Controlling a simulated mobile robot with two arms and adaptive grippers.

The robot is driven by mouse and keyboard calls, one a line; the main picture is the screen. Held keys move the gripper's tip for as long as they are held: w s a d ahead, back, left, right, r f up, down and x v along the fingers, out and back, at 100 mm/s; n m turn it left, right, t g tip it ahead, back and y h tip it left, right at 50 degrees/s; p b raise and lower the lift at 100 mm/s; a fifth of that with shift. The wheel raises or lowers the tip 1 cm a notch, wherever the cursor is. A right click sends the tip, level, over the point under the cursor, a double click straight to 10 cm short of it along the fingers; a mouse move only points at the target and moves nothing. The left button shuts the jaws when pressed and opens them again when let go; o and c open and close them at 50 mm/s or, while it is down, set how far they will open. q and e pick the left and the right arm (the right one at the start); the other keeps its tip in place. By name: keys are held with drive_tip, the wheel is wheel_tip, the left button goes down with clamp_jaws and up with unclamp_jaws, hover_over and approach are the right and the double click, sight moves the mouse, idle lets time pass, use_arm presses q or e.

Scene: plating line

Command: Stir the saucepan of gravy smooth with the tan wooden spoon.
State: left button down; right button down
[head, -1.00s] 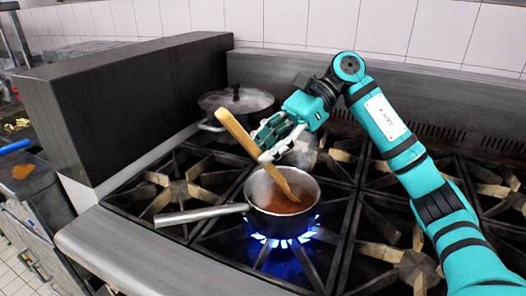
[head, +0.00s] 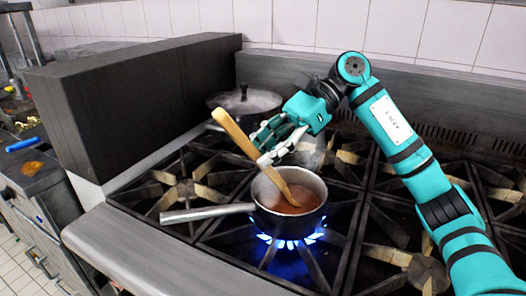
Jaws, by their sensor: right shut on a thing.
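The saucepan (head: 265,218) stands on a lit burner with blue flame under it, its handle pointing left. Brown gravy (head: 305,201) lies inside it. The tan wooden spoon (head: 235,132) leans with its top to the upper left and its lower end in the gravy. My right gripper (head: 266,150) is shut on the spoon's shaft, above and behind the pan's rim. The spoon's tip is hidden in the gravy. My left gripper is not in view.
A lidded pot (head: 262,103) stands on the back left of the stove. A dark upright panel (head: 140,105) borders the stove's left side. Several burner grates to the right are free of pans. A blue-handled item (head: 24,145) lies at the far left.

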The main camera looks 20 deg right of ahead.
drive_tip(key=shift+s+a+r+p, duration=0.1)
drive_tip(key=shift+a+r+p, duration=0.5)
drive_tip(key=shift+r, duration=0.3)
drive_tip(key=shift+s+a+r+p, duration=0.1)
drive_tip(key=shift+a+r+p, duration=0.5)
drive_tip(key=shift+r, duration=0.25)
drive_tip(key=shift+s+a+r+p, duration=0.1)
drive_tip(key=shift+a+r+p, duration=0.35)
drive_tip(key=shift+r, duration=0.2)
drive_tip(key=shift+w+a+r+p, duration=0.1)
drive_tip(key=shift+a+r+p, duration=0.25)
drive_tip(key=shift+r+p, duration=0.25)
drive_tip(key=shift+s+a+r+p, duration=0.1)
drive_tip(key=shift+a+r+p, duration=0.3)
drive_tip(key=shift+r, duration=0.3)
drive_tip(key=shift+a+r+p, duration=0.35)
drive_tip(key=shift+a+r, duration=0.05)
drive_tip(key=shift+r, duration=0.1)
drive_tip(key=shift+r+p, duration=1.5)
drive_tip(key=shift+r, duration=0.6)
drive_tip(key=shift+f, duration=0.1)
drive_tip(key=shift+s, duration=0.1)
